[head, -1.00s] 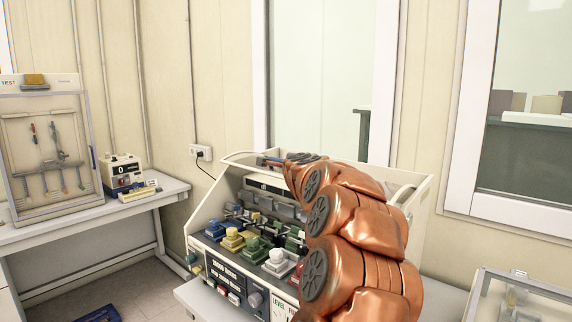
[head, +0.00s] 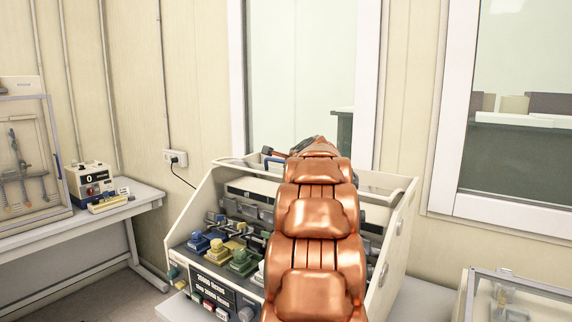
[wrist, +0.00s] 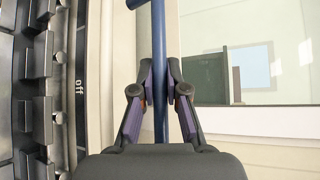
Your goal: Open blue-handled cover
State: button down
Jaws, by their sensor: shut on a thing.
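The blue handle (head: 273,160) shows at the top rear of the white tester (head: 400,245), beside the end of my arm. In the wrist view it is a long blue bar (wrist: 158,28) running between my fingers. My gripper (wrist: 160,72) is shut on this bar, one dark finger on each side. In the head view my copper arm hides most of the gripper and part of the handle. The tester's front is uncovered, with several coloured blocks (head: 240,262) in view. The cover's panel cannot be made out clearly.
A wall and a window (head: 300,80) stand close behind the tester. A side table (head: 100,222) at left holds a small counter device (head: 90,180) and a tool case. A clear-topped case (head: 515,295) stands at lower right.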

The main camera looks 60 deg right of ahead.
jog(key=shift+d, duration=0.3)
dwell(0.4)
jog(key=c, duration=1.2)
grip_release()
jog(key=v, duration=1.2)
jog(key=shift+d+r, duration=0.1)
